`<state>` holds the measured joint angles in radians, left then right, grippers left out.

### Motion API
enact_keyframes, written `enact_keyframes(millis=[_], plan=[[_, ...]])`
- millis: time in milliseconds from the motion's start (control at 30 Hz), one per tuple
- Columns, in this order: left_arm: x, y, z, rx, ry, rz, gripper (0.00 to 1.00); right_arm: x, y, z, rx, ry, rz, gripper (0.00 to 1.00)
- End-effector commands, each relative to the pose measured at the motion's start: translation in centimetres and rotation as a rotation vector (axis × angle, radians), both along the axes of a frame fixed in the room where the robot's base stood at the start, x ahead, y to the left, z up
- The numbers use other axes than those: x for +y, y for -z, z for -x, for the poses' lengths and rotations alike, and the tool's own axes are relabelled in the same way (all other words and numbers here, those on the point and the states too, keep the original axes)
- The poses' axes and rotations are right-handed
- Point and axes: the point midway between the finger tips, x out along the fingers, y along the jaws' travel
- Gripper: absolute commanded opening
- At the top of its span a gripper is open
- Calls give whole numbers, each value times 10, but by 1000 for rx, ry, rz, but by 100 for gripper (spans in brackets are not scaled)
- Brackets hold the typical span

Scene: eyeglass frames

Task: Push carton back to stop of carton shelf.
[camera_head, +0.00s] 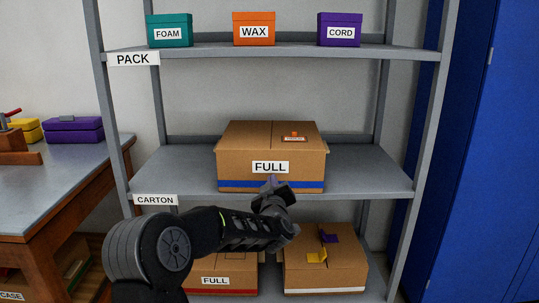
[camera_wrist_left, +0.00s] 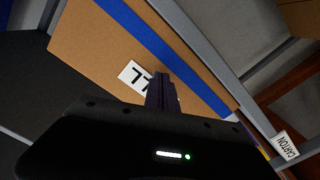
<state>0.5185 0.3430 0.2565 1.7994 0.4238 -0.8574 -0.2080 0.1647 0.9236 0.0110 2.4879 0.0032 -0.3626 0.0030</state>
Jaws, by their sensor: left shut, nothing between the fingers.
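A brown carton (camera_head: 235,150) with a FULL label and a blue stripe stands on the carton shelf (camera_head: 370,172), the middle board of the grey rack. The CARTON sign (camera_head: 155,200) is on that board's front edge at left. The carton's front is near the shelf's front edge, with bare board on both sides. My left gripper (camera_head: 273,182) is shut and empty, its tips at the carton's front face just below the label. In the left wrist view the fingers (camera_wrist_left: 160,90) point at the carton face (camera_wrist_left: 90,45) beside the label; contact is unclear. The right gripper is not in view.
The PACK shelf (camera_head: 205,52) above holds FOAM, WAX and CORD boxes. Two more cartons (camera_head: 325,265) sit on the shelf below. A workbench (camera_head: 70,180) stands at left, a blue cabinet (camera_head: 480,150) at right. A raised back rail (camera_head: 190,139) runs behind the carton.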

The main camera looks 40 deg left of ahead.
Motion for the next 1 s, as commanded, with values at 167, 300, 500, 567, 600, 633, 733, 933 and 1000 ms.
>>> enact_keyframes(millis=[167, 300, 500, 567, 600, 633, 733, 933, 1000], plan=[[0, 0, 0, 0, 0, 0, 0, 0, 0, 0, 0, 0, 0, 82], [0, 0, 0, 0, 0, 0, 0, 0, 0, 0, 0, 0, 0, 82], [1, 0, -1, 0, 0, 0, 0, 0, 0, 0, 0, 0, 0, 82], [1, 0, -2, 1, 1, 1, 0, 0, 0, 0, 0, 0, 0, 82], [2, 0, -2, 1, 1, 1, 0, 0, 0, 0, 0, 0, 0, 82], [2, 0, -3, 1, 1, 1, 0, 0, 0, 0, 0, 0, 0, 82], [3, 0, -4, 1, 1, 1, 0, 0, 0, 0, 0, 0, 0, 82], [4, 0, -5, 0, 0, 0, 0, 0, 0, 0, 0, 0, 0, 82], [5, 0, -6, 0, 0, 0, 0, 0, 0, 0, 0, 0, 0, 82]])
